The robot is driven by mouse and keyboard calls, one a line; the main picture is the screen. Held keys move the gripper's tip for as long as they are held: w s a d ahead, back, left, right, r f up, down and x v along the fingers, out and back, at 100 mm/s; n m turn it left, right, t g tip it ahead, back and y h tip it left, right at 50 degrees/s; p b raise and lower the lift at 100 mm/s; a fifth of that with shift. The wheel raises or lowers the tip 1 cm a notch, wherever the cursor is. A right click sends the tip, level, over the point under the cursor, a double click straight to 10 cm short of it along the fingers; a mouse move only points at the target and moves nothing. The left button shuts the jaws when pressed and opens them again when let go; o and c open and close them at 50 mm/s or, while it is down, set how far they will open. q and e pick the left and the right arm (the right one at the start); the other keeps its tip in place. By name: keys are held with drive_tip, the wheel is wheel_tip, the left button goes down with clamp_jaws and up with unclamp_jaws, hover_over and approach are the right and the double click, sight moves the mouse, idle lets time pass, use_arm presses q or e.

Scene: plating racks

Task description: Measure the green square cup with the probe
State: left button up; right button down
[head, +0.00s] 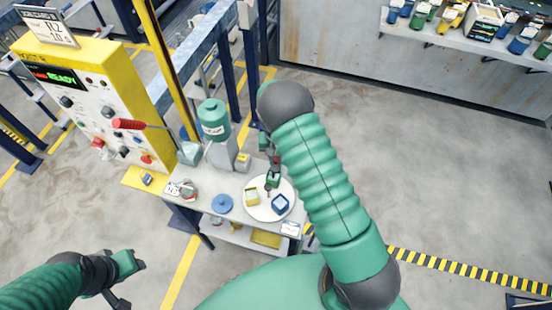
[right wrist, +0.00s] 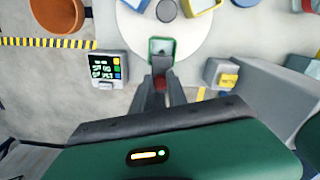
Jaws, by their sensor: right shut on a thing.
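The green square cup (head: 273,181) stands on a round white plate (head: 258,211) on the bench. In the right wrist view the green cup (right wrist: 152,44) lies just beyond my fingertips. My right gripper (right wrist: 161,84) is shut on the probe (right wrist: 161,82), whose red part shows between the fingers. The dark end of the probe reaches to the cup's opening; whether it touches the inside I cannot tell. In the head view my right gripper (head: 271,163) is small and partly behind my arm. My left gripper (head: 128,279) is open and empty, away from the bench.
A yellow cup (head: 251,196) and a blue square cup (head: 280,205) share the plate. A small meter box (right wrist: 108,70) and a grey box with a yellow label (right wrist: 221,74) flank my right fingers. A blue disc (head: 222,204) lies left of the plate; a yellow control panel (head: 85,100) stands beyond.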

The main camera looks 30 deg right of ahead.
drive_tip(key=r, duration=0.2)
drive_tip(key=r+p, duration=0.1)
drive_tip(key=r, duration=0.2)
drive_tip(key=shift+w+d+r+p, duration=0.1)
drive_tip(key=shift+w+r+p, duration=0.2)
drive_tip(key=shift+r, duration=0.05)
drive_tip(key=shift+w+d+f, duration=0.1)
drive_tip(key=c, duration=1.3)
unclamp_jaws()
drive_tip(key=shift+f, duration=0.15)
wheel_tip(320, 180, up, 17)
drive_tip(key=b, duration=0.4)
drive_tip(key=shift+f+b, duration=0.15)
drive_tip(key=shift+b, duration=0.2)
